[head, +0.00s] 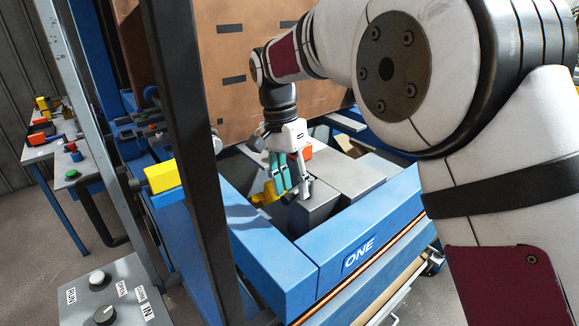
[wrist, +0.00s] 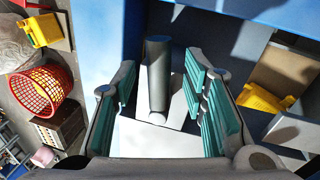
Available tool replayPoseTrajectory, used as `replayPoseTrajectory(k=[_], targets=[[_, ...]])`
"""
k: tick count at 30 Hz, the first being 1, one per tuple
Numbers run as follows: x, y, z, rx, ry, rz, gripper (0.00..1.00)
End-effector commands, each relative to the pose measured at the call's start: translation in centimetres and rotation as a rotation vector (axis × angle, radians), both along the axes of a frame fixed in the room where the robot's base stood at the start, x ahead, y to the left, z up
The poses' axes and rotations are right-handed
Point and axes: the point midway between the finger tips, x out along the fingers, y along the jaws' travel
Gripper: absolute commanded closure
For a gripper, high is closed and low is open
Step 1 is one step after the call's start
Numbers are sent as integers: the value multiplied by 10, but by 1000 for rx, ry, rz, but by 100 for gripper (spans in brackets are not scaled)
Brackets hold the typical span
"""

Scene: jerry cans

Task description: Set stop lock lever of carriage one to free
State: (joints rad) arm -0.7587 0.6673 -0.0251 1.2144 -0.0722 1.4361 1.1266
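The blue carriage (head: 285,262) carries a label reading ONE. A dark grey cylindrical bar (wrist: 157,75), which looks like the lever, stands between my gripper's fingers in the wrist view. In the head view its end (head: 297,194) shows beside the fingertips. My gripper (head: 291,184) points down into the carriage's recess. In the wrist view my gripper (wrist: 161,78) is open, with teal pads apart on both sides of the bar and a visible gap to each. No lever position markings are readable.
A yellow part (head: 265,195) lies in the recess left of my gripper; it is at right in the wrist view (wrist: 265,98). Grey blocks (head: 355,178) fill the recess's right side. A dark post (head: 195,150) stands left. A control panel (head: 110,290) is at lower left.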

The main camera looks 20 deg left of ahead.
Motion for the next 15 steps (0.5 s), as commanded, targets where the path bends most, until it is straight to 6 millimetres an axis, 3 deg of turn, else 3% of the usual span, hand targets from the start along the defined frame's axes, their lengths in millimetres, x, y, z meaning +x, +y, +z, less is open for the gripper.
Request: replayPoseTrajectory(k=[15], targets=[[7, 17, 88, 3, -3, -1, 60]])
